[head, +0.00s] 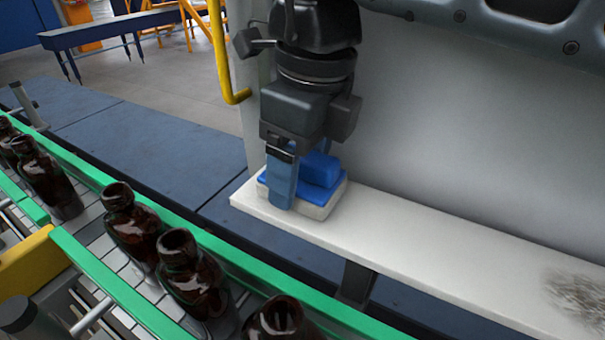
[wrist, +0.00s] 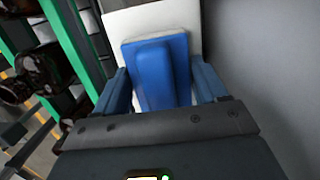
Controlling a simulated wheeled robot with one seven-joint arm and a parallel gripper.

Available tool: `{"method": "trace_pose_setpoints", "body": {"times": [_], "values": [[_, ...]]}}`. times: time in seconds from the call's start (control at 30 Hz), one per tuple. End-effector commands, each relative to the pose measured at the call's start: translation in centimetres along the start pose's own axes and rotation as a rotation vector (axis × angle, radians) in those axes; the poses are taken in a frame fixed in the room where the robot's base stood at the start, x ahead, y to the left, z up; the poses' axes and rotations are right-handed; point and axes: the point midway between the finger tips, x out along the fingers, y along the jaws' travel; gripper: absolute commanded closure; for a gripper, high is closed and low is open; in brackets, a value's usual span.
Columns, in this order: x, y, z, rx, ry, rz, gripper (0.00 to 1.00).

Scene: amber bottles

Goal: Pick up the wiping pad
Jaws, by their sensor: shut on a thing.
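The wiping pad (head: 316,208) is a white block with a blue top and a raised blue grip. It sits at the left end of the white shelf (head: 400,245) in the head view. My gripper (head: 296,188) points down over it, with one blue finger in front of the grip and the other hidden behind. In the wrist view, the pad's blue grip (wrist: 154,75) lies between the two fingers of my gripper (wrist: 165,90). The gripper is shut on the pad. The pad appears to rest on the shelf; I cannot tell whether there is a gap under it.
A conveyor with green rails (head: 225,252) and several amber bottles (head: 135,222) runs along the left and front. A dark smudge (head: 578,298) marks the shelf's right end. A grey wall (head: 470,130) stands behind the shelf. The shelf's middle is clear.

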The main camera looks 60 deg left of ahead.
Motion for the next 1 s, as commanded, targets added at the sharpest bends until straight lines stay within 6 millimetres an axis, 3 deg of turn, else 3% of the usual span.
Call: {"method": "trace_pose_setpoints", "body": {"times": [0.17,0.47,1.0], "values": [[0.0,0.0,0.0,0.000,0.000,0.000,0.64],[-0.4,0.0,0.0,0.000,0.000,0.000,0.64],[-3.6,-0.2,0.2,0.003,0.000,0.000,0.64]]}}
